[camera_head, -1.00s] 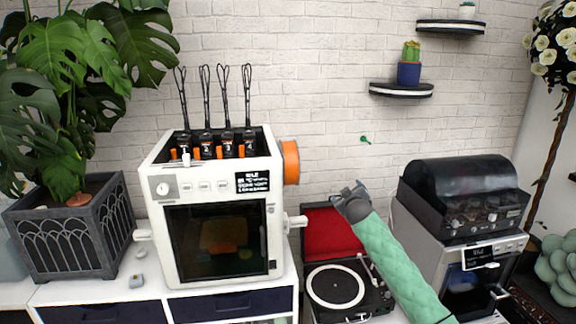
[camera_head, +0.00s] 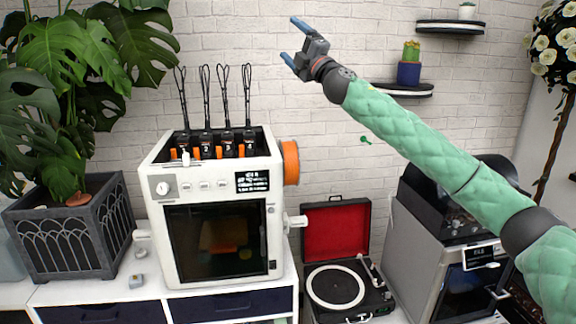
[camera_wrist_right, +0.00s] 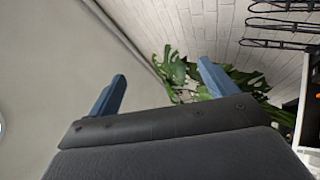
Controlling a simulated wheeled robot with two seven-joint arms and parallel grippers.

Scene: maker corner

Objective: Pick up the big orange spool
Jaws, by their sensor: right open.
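The big orange spool (camera_head: 290,163) is mounted on the right side of the white 3D printer (camera_head: 217,215), its round edge showing. My right gripper (camera_head: 297,43) is raised above and slightly right of the spool, in front of the brick wall, apart from everything. Its blue fingers point up and to the left. In the right wrist view, the two fingers (camera_wrist_right: 162,85) are spread with nothing between them. The spool cannot be made out in the wrist view. My left gripper is not in view.
Black wire loops (camera_head: 205,95) stand up from the printer's top. A record player (camera_head: 337,285) with a red-lined lid sits to its right. A large potted plant (camera_head: 85,70) is at left. Wall shelves (camera_head: 401,90) are at right. Free wall space lies above the spool.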

